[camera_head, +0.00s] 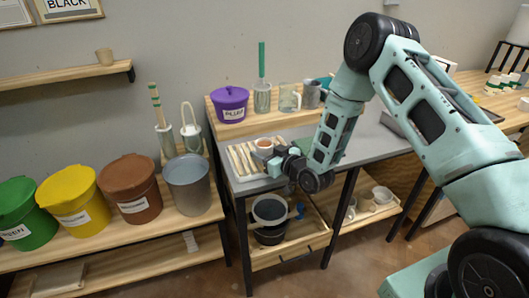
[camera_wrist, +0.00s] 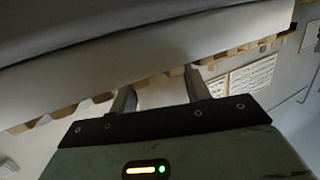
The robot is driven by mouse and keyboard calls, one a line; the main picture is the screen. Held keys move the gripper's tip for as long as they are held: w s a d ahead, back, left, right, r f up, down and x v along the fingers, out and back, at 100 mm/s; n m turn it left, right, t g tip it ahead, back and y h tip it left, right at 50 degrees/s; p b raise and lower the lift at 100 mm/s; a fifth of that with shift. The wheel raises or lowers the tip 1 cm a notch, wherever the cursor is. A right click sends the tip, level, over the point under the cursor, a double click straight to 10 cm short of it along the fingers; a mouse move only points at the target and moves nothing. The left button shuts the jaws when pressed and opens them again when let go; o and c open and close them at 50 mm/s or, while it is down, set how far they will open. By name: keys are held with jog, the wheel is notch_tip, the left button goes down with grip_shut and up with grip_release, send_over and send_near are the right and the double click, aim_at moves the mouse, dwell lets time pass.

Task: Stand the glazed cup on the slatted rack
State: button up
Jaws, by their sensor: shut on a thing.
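The glazed cup (camera_head: 263,143), pale with a reddish-brown inside, shows upright at the slatted rack (camera_head: 239,159) on the grey worktop. My gripper (camera_head: 273,160) comes in low from the right and is shut on the cup. The gripper covers part of the cup and the rack's right side. I cannot tell whether the cup's base touches the slats. In the wrist view my two fingers (camera_wrist: 160,93) reach up to a row of wooden slat ends under a large pale band. The cup cannot be made out there.
A purple lidded tub (camera_head: 230,104), a jar with a green-handled tool (camera_head: 262,97) and a glass jug (camera_head: 290,98) stand on the raised shelf behind. A metal bucket (camera_head: 187,184) stands left of the worktop. Dark bowls (camera_head: 269,210) sit on the shelf below.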

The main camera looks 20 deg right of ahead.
jog(key=shift+f, duration=0.15)
jog(key=o, duration=1.1)
